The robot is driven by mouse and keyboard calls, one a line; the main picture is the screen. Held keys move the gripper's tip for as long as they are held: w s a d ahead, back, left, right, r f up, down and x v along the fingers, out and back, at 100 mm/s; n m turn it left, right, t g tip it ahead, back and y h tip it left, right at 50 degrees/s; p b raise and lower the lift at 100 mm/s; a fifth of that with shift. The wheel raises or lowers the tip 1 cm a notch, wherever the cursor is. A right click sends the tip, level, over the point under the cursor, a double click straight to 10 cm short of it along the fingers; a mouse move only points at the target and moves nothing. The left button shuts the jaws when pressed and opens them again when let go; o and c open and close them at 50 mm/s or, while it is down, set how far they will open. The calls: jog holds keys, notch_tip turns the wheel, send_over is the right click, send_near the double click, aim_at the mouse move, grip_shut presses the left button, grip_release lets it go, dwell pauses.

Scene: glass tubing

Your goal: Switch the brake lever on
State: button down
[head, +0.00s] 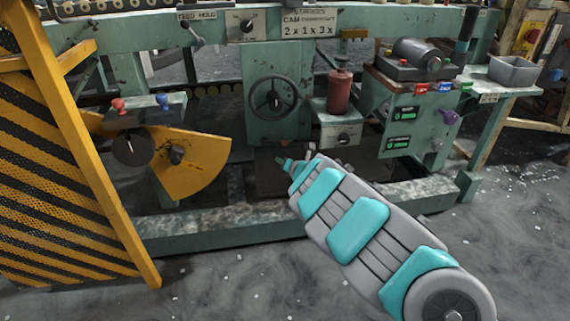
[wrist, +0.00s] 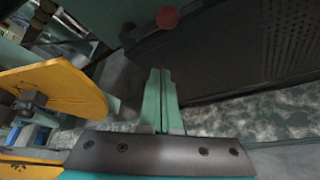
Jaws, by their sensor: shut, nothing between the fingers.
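No label that I can read names the brake lever, so I cannot tell for certain which part it is. A round red knob (wrist: 168,18) shows at the top of the wrist view, beyond my fingertips and apart from them. A small metal lever (head: 190,31) sits under the feed hold sign in the head view. My gripper (head: 284,162) is low in front of the green machine, below the handwheel; its teal fingers (wrist: 160,72) are together and empty in the wrist view.
A yellow quadrant plate (head: 190,160) with a dark knob stands left of my gripper. A yellow-framed striped guard (head: 55,200) fills the left side. A handwheel (head: 274,98) and red canister (head: 340,90) are on the machine. A machine base rail (head: 220,221) runs along the floor.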

jog(key=shift+w+r+p, duration=0.25)
jog(key=shift+w+r, duration=0.05)
jog(key=shift+w, duration=0.45)
jog(key=shift+w+r+p, duration=0.2)
jog(key=shift+w+r, duration=0.05)
jog(key=shift+w, duration=0.55)
jog(key=shift+w+r+p, duration=0.25)
jog(key=shift+w+r, duration=0.05)
jog(key=shift+w, duration=0.45)
